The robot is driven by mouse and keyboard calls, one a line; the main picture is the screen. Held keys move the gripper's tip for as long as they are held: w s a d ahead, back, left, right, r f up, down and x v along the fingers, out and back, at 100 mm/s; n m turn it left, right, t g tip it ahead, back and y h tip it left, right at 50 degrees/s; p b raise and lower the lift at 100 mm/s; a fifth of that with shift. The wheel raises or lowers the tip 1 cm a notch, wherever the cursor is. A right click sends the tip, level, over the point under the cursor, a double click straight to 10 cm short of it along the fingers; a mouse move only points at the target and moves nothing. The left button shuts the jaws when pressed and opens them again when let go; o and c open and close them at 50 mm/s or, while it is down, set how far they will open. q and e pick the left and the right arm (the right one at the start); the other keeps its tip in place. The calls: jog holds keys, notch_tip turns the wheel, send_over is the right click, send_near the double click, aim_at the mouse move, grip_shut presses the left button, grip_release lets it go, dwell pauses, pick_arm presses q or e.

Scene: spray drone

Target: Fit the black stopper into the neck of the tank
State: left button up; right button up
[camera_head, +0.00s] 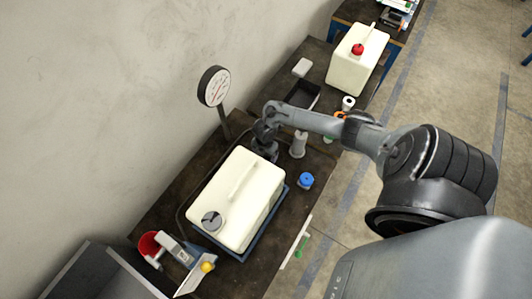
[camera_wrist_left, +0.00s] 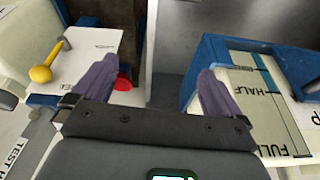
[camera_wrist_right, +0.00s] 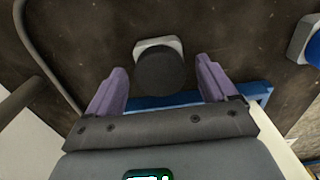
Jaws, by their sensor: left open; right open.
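The white tank (camera_head: 235,197) sits on a blue tray (camera_head: 268,216) on the dark bench. Its grey neck (camera_head: 212,221) is on top at the near end. The black stopper (camera_wrist_right: 160,72) stands on a pale base in the right wrist view. My right gripper (camera_head: 264,150) is at the bench beyond the tank's far end and hides the stopper in the head view. In the right wrist view it is open (camera_wrist_right: 161,63), its fingertips either side of the stopper, with gaps showing. My left gripper (camera_wrist_left: 152,82) is open and empty, seen only in the left wrist view.
A dial gauge (camera_head: 214,87) stands by the wall. A blue cap (camera_head: 306,180) and a grey cylinder (camera_head: 299,145) are right of my right gripper. A second tank (camera_head: 357,62) stands farther back.

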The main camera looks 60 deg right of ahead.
jog(key=shift+p, duration=0.3)
dwell(0.7)
jog(key=c, duration=1.4)
jog(key=shift+c, duration=0.2)
jog(key=shift+r, duration=0.1)
jog(key=shift+r+p, duration=0.45)
jog(key=shift+p, duration=0.1)
jog(key=shift+r+p, duration=1.4)
jog(key=shift+p, duration=0.1)
jog(key=shift+r+p, duration=1.1)
